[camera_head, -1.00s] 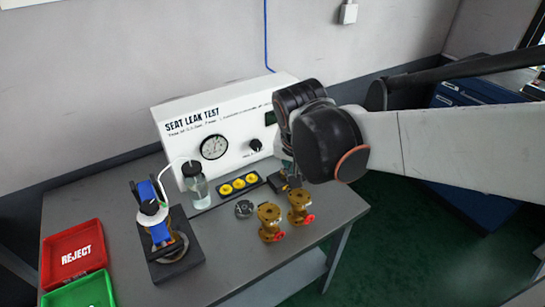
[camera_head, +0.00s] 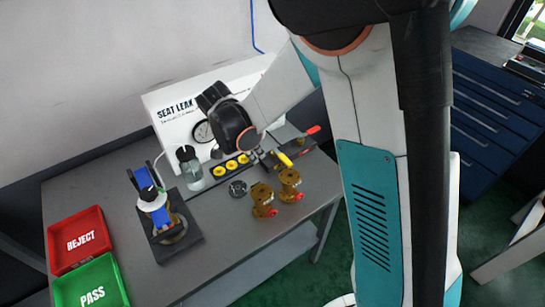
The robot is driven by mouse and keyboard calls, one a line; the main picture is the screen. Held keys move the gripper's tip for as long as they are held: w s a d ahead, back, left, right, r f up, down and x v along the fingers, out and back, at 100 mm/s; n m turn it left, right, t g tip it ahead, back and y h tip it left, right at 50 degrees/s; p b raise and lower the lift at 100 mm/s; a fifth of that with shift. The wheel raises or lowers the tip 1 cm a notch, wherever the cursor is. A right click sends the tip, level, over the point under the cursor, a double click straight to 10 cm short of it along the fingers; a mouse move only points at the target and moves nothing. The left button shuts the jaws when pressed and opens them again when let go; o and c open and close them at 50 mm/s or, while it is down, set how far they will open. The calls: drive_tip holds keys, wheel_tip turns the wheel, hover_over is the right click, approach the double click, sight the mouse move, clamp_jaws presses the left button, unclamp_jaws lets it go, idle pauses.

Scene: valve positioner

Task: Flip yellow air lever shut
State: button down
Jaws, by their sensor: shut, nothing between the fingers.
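The yellow lever (camera_head: 284,159) shows on the right part of the bench, in front of the seat leak test panel. It points down and to the right in the picture. My gripper (camera_head: 261,156) is shut and empty, just left of the yellow lever, under my dark wrist. Its fingertips are small and partly hidden, so I cannot tell whether they touch the lever. The lever's mount is also partly hidden by my gripper.
The white test panel (camera_head: 170,122) stands behind, partly covered by my arm. Two brass valves (camera_head: 290,185) stand in front of the lever. A red handle (camera_head: 313,130) lies behind right. A clear bottle (camera_head: 191,170), a blue clamp fixture (camera_head: 152,205) and red and green trays (camera_head: 92,284) are left.

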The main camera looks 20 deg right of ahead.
sight(282, 156)
drive_tip(key=shift+a+f, duration=0.1)
drive_tip(key=shift+f, duration=0.1)
idle(0.3)
drive_tip(key=b+x, duration=0.3)
drive_tip(key=x, duration=0.6)
drive_tip(key=shift+f, duration=0.4)
drive_tip(key=d, duration=0.1)
drive_tip(key=w+d, duration=0.1)
drive_tip(key=d, duration=0.1)
drive_tip(key=shift+d+f+b, duration=0.1)
drive_tip(key=shift+d+b, duration=0.05)
drive_tip(key=shift+b, duration=0.25)
drive_tip(key=shift+w+d, duration=0.15)
drive_tip(key=shift+d, duration=0.3)
